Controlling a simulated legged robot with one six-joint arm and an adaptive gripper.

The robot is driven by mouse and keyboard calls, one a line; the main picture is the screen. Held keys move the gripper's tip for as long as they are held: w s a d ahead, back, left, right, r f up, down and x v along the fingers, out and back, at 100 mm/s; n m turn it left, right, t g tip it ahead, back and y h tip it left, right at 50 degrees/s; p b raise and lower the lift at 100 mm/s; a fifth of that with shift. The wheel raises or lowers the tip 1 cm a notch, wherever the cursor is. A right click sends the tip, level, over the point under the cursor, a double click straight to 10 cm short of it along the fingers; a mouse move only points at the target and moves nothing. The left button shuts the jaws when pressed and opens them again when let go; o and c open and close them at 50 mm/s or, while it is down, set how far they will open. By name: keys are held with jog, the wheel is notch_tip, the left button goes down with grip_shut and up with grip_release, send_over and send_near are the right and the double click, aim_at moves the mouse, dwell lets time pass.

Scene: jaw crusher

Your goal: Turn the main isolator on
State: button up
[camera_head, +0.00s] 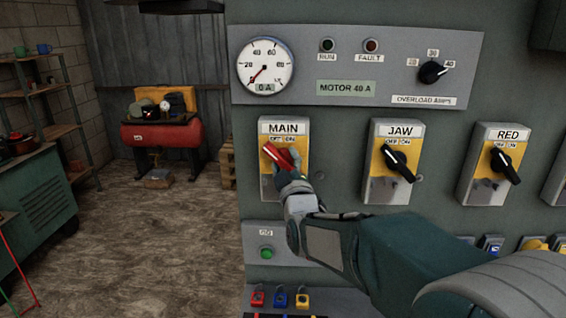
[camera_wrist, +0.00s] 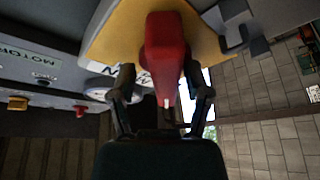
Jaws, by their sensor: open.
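The MAIN isolator (camera_head: 268,186) is a grey box with a yellow plate, marked OFF on the left and ON on the right. Its red handle (camera_head: 274,154) slants, with its visible end toward the upper left, on the OFF side. My gripper (camera_head: 288,172) is at the handle and hides its lower right part. In the wrist view the red handle (camera_wrist: 165,45) stands between the two open fingers of my gripper (camera_wrist: 161,78), one on each side. Whether either finger touches it, I cannot tell.
JAW (camera_head: 390,190) and RED (camera_head: 482,190) isolators with black handles are to the right. An ammeter (camera_head: 265,66) reading 0 A and an overload knob (camera_head: 431,72) are above. A green button (camera_head: 266,253) and coloured padlocks (camera_head: 280,297) are below. Open floor lies left.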

jog(key=c, duration=0.7)
jog(key=shift+a, duration=0.25)
grip_shut()
jog(key=shift+a, duration=0.2)
jog(key=shift+d, duration=0.1)
